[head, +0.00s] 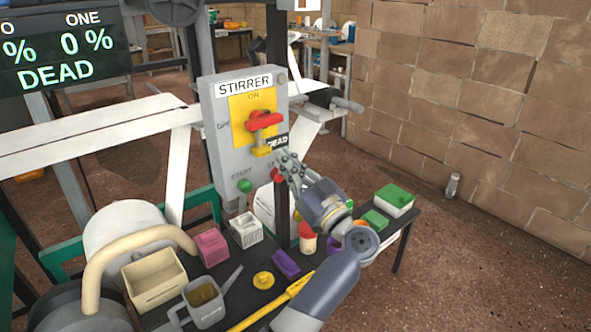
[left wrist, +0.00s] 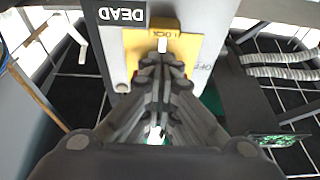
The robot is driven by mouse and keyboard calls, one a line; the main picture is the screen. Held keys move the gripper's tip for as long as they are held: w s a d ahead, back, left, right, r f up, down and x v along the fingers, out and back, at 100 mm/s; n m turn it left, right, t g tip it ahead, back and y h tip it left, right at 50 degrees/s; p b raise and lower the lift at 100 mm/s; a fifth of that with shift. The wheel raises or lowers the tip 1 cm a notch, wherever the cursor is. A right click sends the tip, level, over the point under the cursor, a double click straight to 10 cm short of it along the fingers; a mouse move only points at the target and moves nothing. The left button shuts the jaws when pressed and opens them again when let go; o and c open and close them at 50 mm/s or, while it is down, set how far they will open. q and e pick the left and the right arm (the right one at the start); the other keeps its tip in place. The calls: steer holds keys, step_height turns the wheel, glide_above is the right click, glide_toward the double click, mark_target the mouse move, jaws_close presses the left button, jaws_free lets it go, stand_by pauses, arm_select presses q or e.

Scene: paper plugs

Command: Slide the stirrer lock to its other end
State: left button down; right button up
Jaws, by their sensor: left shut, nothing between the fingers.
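The grey stirrer box (head: 211,125) has a red rotary handle (head: 264,120) on a yellow plate (head: 238,107). The stirrer lock, a small yellow piece (head: 262,151), sits just below the handle. My left gripper (head: 283,155) is shut and empty, its fingertips at the lower right of the lock, beside the black DEAD label (head: 277,142). In the left wrist view the shut fingers (left wrist: 162,65) point at the yellow plate (left wrist: 190,45) with its LOCK lettering. They hide much of the plate and the handle there. I cannot tell whether they touch the lock. My right gripper is not in view.
A green button (head: 245,186) and a red button (head: 277,175) sit lower on the box. Below is a table with a beige bin (head: 155,280), a grey jug (head: 205,298), a yellow knob (head: 263,280) and a green-lidded box (head: 395,199). A block wall stands at right.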

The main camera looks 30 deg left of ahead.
mark_target(267, 152)
arm_select(q)
steer(key=x, duration=0.6)
steer(key=shift+w, duration=0.1)
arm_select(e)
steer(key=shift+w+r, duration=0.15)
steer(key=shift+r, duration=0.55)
arm_select(q)
steer(key=shift+f, duration=0.1)
step_height(267, 152, down, 2)
steer(key=shift+d+f+p, duration=0.1)
steer(key=shift+f+p, duration=0.1)
steer(key=shift+p, duration=0.2)
steer(key=shift+f, duration=0.3)
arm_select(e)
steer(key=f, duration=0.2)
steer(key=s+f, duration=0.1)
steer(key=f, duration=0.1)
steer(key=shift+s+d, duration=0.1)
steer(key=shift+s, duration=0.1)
arm_select(q)
steer(key=shift+f, duration=0.1)
